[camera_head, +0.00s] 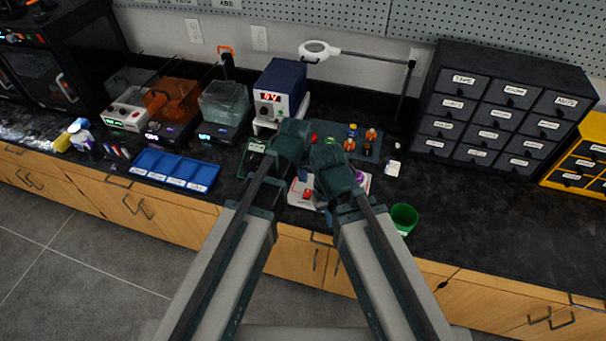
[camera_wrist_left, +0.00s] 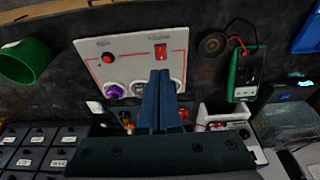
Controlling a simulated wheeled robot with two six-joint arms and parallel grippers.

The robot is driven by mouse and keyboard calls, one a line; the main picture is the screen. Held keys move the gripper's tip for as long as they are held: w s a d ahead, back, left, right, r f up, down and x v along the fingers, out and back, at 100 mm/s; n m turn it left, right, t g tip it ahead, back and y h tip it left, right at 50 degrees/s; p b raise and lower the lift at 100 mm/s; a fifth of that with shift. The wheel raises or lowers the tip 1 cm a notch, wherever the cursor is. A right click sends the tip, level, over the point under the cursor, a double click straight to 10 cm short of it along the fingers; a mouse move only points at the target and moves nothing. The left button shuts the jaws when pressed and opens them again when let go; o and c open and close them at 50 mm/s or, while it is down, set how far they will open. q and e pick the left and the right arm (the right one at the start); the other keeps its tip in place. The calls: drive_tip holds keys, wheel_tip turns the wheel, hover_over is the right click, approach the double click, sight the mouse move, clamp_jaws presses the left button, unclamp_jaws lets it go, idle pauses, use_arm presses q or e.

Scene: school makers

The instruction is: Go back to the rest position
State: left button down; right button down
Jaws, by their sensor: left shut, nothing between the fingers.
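My left gripper (camera_head: 302,180) is over the front part of the bench, at the end of the arm from the left. In the left wrist view its two blue fingers (camera_wrist_left: 158,78) lie together, shut and empty. They point over a white panel box (camera_wrist_left: 130,62) with a red button, a red switch and a purple knob. I cannot tell whether they touch it. The panel box also shows partly under my arms in the head view (camera_head: 310,201).
A green cup (camera_head: 404,217) stands right of my arms near the bench edge. A blue tray (camera_head: 173,169), a blue power supply (camera_head: 280,90), a green multimeter (camera_wrist_left: 243,72) and a dark drawer cabinet (camera_head: 497,104) stand around. Bare bench lies at right.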

use_arm(q)
drive_tip(key=s+a+g+y, duration=0.2)
drive_tip(key=s+a+g, duration=0.1)
drive_tip(key=s, duration=1)
drive_tip(key=shift+s+a+f+m, duration=0.3)
drive_tip(key=shift+a+m, duration=0.1)
drive_tip(key=shift+a, duration=0.15)
